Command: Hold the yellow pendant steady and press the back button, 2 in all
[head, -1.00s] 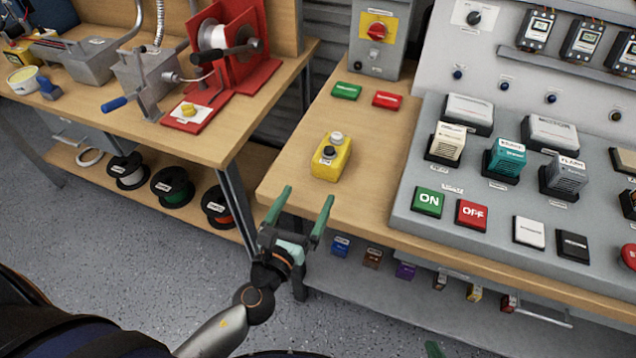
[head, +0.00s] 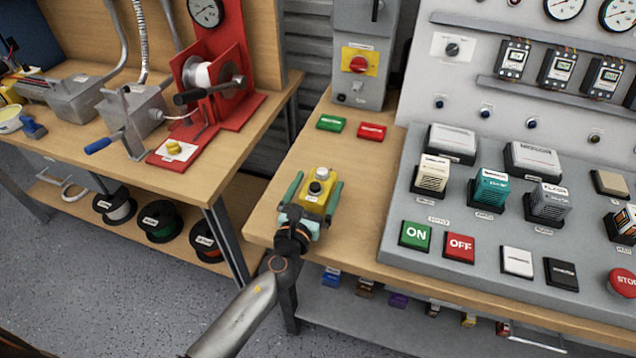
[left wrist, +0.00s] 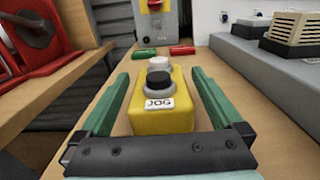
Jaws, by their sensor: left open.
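The yellow pendant (head: 318,193) stands on the wooden bench near its front left edge. It has a black button (left wrist: 158,80) at the near end and a pale grey button (left wrist: 160,63) behind it. A small label sits below the black button. My left gripper (head: 313,185) is open, with one green finger on each side of the pendant. In the left wrist view (left wrist: 160,90) gaps show between both fingers and the yellow body. My right gripper is not in view.
A sloped grey panel with a green ON button (head: 415,236) and a red OFF button (head: 460,247) stands to the right. A green plate (head: 331,123), a red plate (head: 371,131) and a grey switch box (head: 362,50) are behind the pendant. A red winder (head: 212,90) is on the left bench.

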